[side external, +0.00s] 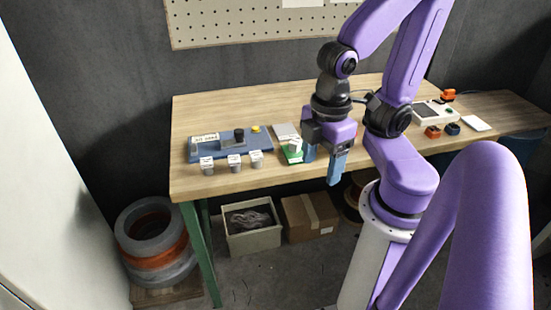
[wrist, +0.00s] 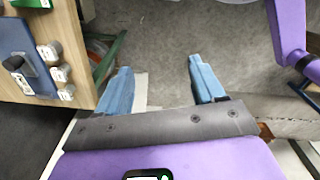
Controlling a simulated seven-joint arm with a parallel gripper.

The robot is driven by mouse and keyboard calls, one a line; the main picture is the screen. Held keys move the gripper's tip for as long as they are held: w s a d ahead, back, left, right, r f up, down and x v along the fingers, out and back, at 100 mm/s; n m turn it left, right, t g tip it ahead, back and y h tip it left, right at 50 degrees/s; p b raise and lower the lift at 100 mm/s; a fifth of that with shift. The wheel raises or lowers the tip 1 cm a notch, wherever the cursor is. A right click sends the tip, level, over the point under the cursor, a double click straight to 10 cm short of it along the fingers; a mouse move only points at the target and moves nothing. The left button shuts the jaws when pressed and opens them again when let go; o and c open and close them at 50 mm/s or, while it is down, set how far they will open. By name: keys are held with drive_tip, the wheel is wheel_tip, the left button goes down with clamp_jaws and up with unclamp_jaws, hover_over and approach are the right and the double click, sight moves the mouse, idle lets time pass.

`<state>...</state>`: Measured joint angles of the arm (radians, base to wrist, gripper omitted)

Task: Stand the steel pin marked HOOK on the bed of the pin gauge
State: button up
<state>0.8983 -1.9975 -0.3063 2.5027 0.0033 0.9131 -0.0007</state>
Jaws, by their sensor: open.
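Three short grey pins with white marked tops stand in a row near the front left of the table: a left pin (side external: 207,165), a middle pin (side external: 234,163) and a right pin (side external: 256,159). Their marks are too small to read, so I cannot tell which is HOOK. Behind them lies a blue board (side external: 222,150) with a black knob (side external: 239,136). A green base with a white block (side external: 293,149) stands to its right. I cannot tell which is the pin gauge. My gripper (side external: 324,162) is open and empty by the front edge, right of the pins. In the wrist view its blue fingers (wrist: 160,66) are spread over the floor.
A grey-white plate (side external: 285,131) lies behind the green base. A pale device (side external: 435,112) and small orange and dark blocks are at the right. The table's middle back is clear.

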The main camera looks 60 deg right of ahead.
drive_tip(key=m, duration=0.3)
hover_over(257, 154)
drive_tip(key=a, duration=0.1)
drive_tip(key=f, duration=0.2)
wheel_tip(257, 154, down, 12)
drive_tip(key=shift+r, duration=0.25)
drive_tip(key=shift+d+f, duration=0.25)
drive_tip(key=shift+f, duration=0.7)
drive_tip(key=shift+d+f, duration=0.2)
drive_tip(key=shift+f, duration=0.75)
drive_tip(key=shift+w+f, duration=0.1)
drive_tip(key=shift+f, duration=0.65)
